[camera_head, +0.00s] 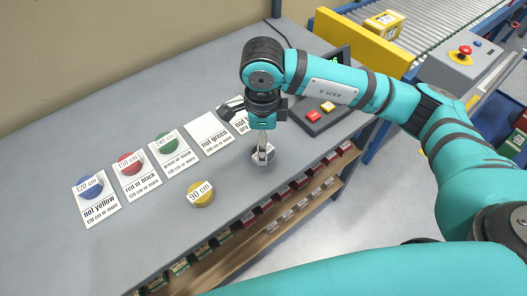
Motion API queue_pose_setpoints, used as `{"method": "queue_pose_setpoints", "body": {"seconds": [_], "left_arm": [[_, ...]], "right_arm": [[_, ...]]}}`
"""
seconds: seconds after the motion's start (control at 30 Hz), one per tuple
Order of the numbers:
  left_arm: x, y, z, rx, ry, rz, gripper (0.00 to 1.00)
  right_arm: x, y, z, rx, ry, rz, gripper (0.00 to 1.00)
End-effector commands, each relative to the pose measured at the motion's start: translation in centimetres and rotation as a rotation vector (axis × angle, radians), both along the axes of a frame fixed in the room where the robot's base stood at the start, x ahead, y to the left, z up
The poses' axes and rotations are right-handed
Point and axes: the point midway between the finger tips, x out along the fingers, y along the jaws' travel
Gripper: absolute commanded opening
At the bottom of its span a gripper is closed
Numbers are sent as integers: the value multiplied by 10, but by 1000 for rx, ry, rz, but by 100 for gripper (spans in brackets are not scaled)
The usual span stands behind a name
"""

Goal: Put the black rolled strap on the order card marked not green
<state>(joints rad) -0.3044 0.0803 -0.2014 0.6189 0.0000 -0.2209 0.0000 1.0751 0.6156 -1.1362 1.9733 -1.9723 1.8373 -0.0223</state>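The order card marked not green (208,131) lies on the grey table with nothing on it. My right gripper (262,158) points down to the right of this card. Its fingers are at a small rolled strap (269,154) with a pale label. This strap looks dark, but the fingers cover part of it and its label cannot be read. The fingers are seen nearly edge-on, so I cannot tell whether they grip it. My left gripper is not in view.
Cards to the left hold a blue roll (89,188), a red roll (129,163) and a green roll (166,142). A yellow roll (201,195) lies on bare table near the front edge. Another card (241,122) is partly hidden by my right gripper.

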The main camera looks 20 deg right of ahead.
Motion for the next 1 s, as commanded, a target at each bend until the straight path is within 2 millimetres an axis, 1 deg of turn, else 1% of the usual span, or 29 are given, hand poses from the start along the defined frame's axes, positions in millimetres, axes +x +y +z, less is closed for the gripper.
{"method": "queue_pose_setpoints", "body": {"seconds": [0.03, 0.1, 0.17, 0.27, 0.4, 0.5, 0.6, 0.77, 0.87, 1.0], "left_arm": [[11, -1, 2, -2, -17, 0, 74], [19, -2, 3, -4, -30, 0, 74], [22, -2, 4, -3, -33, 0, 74], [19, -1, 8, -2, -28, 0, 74], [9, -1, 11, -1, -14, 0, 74], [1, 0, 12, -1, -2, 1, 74], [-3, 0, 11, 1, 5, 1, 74], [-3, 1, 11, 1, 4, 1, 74], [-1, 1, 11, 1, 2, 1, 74], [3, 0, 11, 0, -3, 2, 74]], "right_arm": [[0, 0, -3, -1, 0, -1, 80], [0, 0, -7, 0, 0, 0, 80], [1, -1, -11, 0, 2, 0, 80], [2, -2, -23, -1, 5, -1, 80], [5, -4, -45, -2, 4, -1, 80], [5, -3, -55, -1, 1, 0, 80], [6, -4, -58, -1, 0, 1, 80], [6, -3, -59, 0, -1, 1, 80], [6, -3, -58, 0, -1, 1, 69], [6, -3, -58, 0, -1, 1, 51]]}}
